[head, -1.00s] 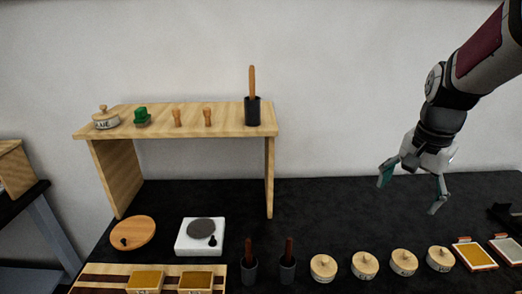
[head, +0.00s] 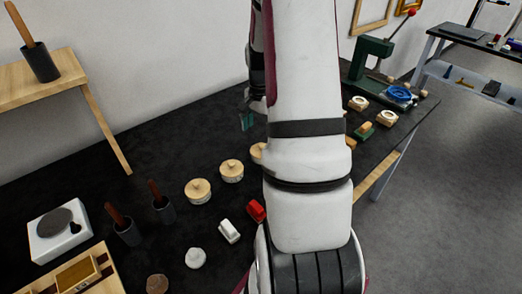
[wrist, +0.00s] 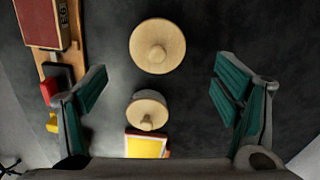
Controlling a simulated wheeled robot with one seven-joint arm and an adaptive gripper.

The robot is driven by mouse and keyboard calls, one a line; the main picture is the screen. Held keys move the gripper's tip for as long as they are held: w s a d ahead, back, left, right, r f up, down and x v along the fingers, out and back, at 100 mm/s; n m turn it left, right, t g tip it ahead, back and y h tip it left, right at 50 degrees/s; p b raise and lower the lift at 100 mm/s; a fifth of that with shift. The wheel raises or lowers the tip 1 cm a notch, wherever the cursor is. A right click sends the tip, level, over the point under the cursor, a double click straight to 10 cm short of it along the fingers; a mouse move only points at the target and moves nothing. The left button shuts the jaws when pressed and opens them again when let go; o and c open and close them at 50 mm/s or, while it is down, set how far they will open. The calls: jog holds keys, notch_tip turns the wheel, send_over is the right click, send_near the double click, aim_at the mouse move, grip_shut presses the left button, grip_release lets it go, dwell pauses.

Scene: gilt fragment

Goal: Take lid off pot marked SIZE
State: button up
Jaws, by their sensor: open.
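Several round pots with knobbed wooden lids stand in a row on the black table. In the head view I see one pot (head: 198,191), another (head: 231,171), and a third (head: 257,152) partly behind my arm. No marking on them is readable, so I cannot tell which is SIZE. In the wrist view one lidded pot (wrist: 157,46) is ahead between my fingers, and a smaller-looking one (wrist: 147,110) is nearer the palm. My gripper (wrist: 160,76) is open and empty above them; in the head view only a teal finger (head: 247,121) shows beside my arm.
A yellow-topped tray (wrist: 148,146) lies by the nearer pot. A red-topped block (wrist: 46,22) is at the wrist view's left. Two dark holders (head: 161,208) with brown handles, a white slab (head: 59,232) and a green press (head: 372,55) are on the table.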

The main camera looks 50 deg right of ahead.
jog(key=shift+s+a+f+p, duration=0.1)
jog(key=shift+f+p, duration=0.15)
jog(key=shift+f, duration=1.3)
jog(key=shift+s+a+f+p, duration=0.1)
jog(key=shift+f+p, duration=0.15)
jog(key=shift+f, duration=1.25)
jog(key=shift+w, duration=0.1)
jog(key=c, duration=1)
